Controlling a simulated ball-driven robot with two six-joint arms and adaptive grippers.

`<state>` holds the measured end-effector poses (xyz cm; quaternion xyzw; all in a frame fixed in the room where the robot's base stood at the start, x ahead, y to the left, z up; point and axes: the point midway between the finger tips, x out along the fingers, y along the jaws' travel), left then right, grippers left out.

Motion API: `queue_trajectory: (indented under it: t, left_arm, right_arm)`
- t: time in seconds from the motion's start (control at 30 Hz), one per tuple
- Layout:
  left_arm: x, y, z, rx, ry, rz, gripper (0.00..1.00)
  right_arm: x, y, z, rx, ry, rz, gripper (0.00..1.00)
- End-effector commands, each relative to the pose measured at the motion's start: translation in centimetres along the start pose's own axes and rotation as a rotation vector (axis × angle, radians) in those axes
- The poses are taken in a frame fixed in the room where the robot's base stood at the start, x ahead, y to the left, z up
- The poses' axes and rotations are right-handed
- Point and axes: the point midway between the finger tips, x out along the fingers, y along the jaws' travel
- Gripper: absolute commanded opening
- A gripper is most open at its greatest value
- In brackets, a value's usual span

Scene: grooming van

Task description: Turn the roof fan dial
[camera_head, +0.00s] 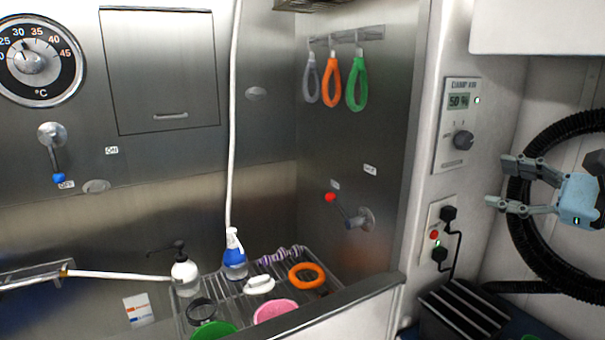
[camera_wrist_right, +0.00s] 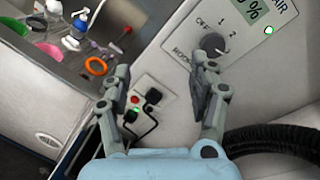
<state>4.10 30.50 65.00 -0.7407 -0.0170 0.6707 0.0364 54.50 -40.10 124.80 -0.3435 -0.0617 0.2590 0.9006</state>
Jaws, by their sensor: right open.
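The roof fan dial (camera_head: 463,139) is a dark round knob on a pale wall panel (camera_head: 456,95) with a small display above it. In the right wrist view the dial (camera_wrist_right: 212,44) sits at the upper right, with markings "OFF", "1" and "2" around it; its pointer's exact setting is hard to read. My right gripper (camera_head: 497,184) is open and empty, to the right of and a little below the dial, apart from it. In the wrist view its two fingers (camera_wrist_right: 155,88) are spread, the right fingertip just below the dial in the picture. My left gripper is not in view.
A socket plate (camera_head: 437,235) with black plugs and cables is below the panel. A black hose (camera_head: 522,225) loops behind my right gripper. A steel tub with a wire rack (camera_head: 330,288) of bottles and brushes is at left. Colored loops (camera_head: 331,82) hang above.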

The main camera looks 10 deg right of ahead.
Motion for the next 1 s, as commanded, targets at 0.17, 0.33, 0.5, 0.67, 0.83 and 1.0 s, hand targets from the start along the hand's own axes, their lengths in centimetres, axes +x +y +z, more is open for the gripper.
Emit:
queue_trajectory:
  t: [0.17,0.33,0.5,0.67,0.83,1.0]
  left_arm:
    - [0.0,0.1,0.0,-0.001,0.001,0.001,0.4]
    - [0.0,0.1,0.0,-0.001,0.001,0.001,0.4]
    - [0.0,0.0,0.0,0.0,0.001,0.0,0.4]
    - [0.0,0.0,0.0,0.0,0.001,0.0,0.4]
    - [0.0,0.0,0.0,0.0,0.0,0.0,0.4]
    - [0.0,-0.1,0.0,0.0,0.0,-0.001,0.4]
  right_arm:
    - [0.1,14.5,3.2,-0.439,-0.096,0.3,0.6]
    - [-2.8,27.3,5.0,-0.971,-0.19,0.608,0.6]
    - [-7.2,33.4,4.6,-1.412,-0.196,0.891,0.6]
    - [-10.9,34.5,3.9,-1.637,-0.145,1.102,0.6]
    - [-14.4,34.0,3.5,-1.759,-0.075,1.295,0.6]
    - [-18.2,32.9,3.5,-1.815,0.003,1.483,0.6]
